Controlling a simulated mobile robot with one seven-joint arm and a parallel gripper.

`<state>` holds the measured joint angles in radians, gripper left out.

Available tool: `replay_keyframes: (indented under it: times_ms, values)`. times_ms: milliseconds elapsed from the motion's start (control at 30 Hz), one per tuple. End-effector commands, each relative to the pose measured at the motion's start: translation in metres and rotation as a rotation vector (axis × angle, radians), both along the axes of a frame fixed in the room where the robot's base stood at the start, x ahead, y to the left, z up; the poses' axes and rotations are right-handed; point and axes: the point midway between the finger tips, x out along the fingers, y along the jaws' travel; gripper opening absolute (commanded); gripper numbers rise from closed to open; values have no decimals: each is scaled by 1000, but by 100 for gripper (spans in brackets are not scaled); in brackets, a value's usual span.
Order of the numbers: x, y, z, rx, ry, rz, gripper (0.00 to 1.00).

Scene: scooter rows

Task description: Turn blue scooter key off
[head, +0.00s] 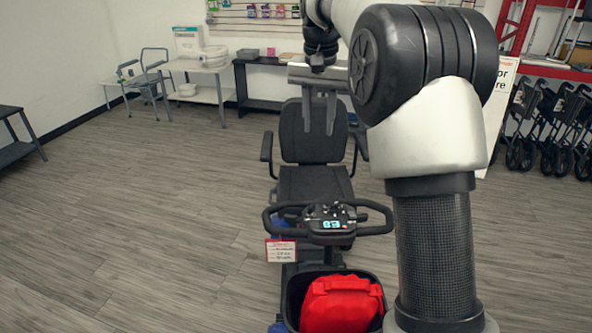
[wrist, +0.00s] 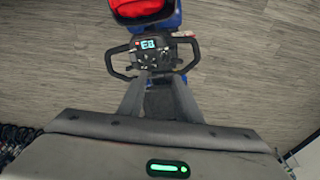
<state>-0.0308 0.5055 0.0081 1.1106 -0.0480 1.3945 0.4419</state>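The scooter stands in front of me, with a black seat (head: 313,133), looped black handlebars and blue body parts. Its control console (head: 331,222) has a lit display and also shows in the wrist view (wrist: 150,45). I cannot make out the key; the console details are too small. My gripper (head: 319,127) points down in front of the seat back in the head view. Its two fingers are apart with nothing between them. In the wrist view my gripper (wrist: 159,78) has its fingertips near the console's lower edge, but how far above it I cannot tell.
A red bag (head: 342,305) sits in the scooter's front basket (head: 297,290). A white tag (head: 281,250) hangs by the left handlebar. Folded walkers (head: 553,125) stand at the right, and a table (head: 207,66) at the back left. Floor left of the scooter is clear.

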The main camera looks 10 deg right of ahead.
Motion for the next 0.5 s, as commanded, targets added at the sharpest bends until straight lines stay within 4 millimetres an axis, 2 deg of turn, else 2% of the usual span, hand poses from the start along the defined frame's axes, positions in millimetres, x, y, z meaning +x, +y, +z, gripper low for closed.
replay_keyframes:
  times_ms: [33, 200, 333, 400, 500]
  values:
    - [20, 2, -22, 0, 28, -24, 31]
    - [65, 5, -86, -5, 99, -118, 31]
    - [82, 7, -128, -10, 138, -174, 31]
    - [86, 8, -144, -13, 152, -196, 31]
    - [88, 8, -157, -14, 163, -214, 31]
